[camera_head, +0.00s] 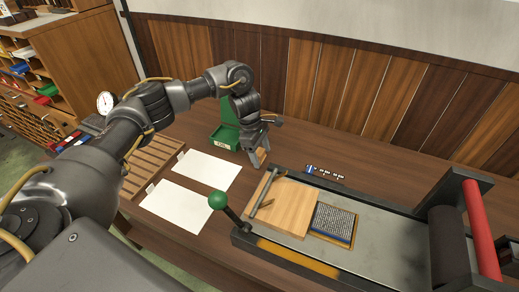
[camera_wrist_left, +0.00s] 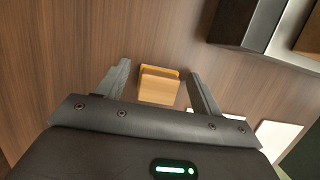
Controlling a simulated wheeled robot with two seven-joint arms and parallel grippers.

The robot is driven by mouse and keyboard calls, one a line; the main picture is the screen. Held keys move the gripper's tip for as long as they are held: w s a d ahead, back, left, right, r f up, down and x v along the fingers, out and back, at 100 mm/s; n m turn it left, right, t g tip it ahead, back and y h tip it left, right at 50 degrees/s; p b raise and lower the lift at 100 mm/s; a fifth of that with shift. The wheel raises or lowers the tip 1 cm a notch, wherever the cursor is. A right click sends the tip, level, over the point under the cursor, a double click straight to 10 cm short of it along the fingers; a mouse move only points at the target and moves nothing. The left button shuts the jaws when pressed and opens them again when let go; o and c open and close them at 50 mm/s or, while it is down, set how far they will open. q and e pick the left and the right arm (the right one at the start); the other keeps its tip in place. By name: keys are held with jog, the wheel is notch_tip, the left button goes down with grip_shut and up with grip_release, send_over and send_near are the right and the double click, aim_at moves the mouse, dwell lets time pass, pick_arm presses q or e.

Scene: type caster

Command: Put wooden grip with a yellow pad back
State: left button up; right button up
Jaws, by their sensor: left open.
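The wooden grip with a yellow pad (camera_wrist_left: 159,88) is on the brown tabletop in the left wrist view. It is a small light wood block with a yellow edge along its far side. In the head view the grip (camera_head: 261,156) is partly hidden by my left gripper (camera_head: 257,150). In the left wrist view my left gripper (camera_wrist_left: 159,72) is open. Its two fingers stand on either side of the grip, with a visible gap to each side. Whether the grip touches the table under the fingers is hard to tell. My right gripper is in neither view.
A green box (camera_head: 225,137) with a label stands just left of the gripper. White sheets (camera_head: 207,170) lie to the left. A press bed (camera_head: 375,262) with a wooden board (camera_head: 285,207), a type block (camera_head: 333,223) and a red roller (camera_head: 481,230) lies to the right. A green-knobbed lever (camera_head: 218,200) sticks up.

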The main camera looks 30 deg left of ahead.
pick_arm(q)
jog(key=shift+r, duration=0.35)
jog(key=v, duration=1.1)
jog(key=shift+a+r, duration=0.2)
jog(key=shift+r, duration=0.1)
